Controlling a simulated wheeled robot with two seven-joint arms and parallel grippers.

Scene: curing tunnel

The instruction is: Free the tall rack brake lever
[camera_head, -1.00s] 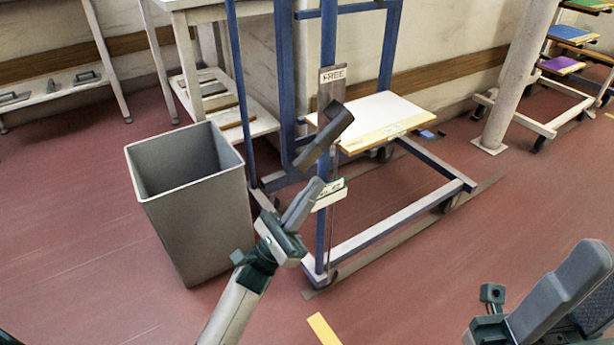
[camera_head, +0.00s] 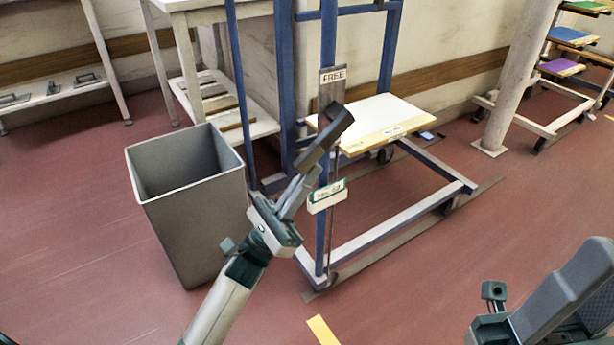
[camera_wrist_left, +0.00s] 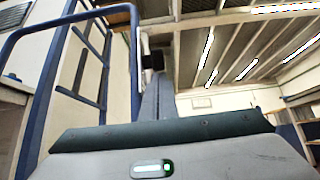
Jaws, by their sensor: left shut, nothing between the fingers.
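The tall rack (camera_head: 328,30) is a blue frame on wheels. Its brake lever (camera_head: 325,138) has a dark grip, tilted up to the right in front of the near post, below a "FREE" label (camera_head: 333,75). A second small label (camera_head: 327,195) sits lower on the post; its text is too small to read surely. My left gripper (camera_head: 312,173) is shut and empty, its tips just below the lever's lower end; I cannot tell if they touch. In the left wrist view its fingers (camera_wrist_left: 157,98) point at a dark block (camera_wrist_left: 153,61), apparently the lever. My right gripper (camera_head: 565,295) is at the lower right, its jaws unclear.
A grey open bin (camera_head: 195,215) stands left of my left gripper. The rack's low shelf carries a pale board (camera_head: 375,118). A white pillar (camera_head: 515,80) stands at the right, near a rack with coloured boards (camera_head: 562,67). Red floor is clear in front.

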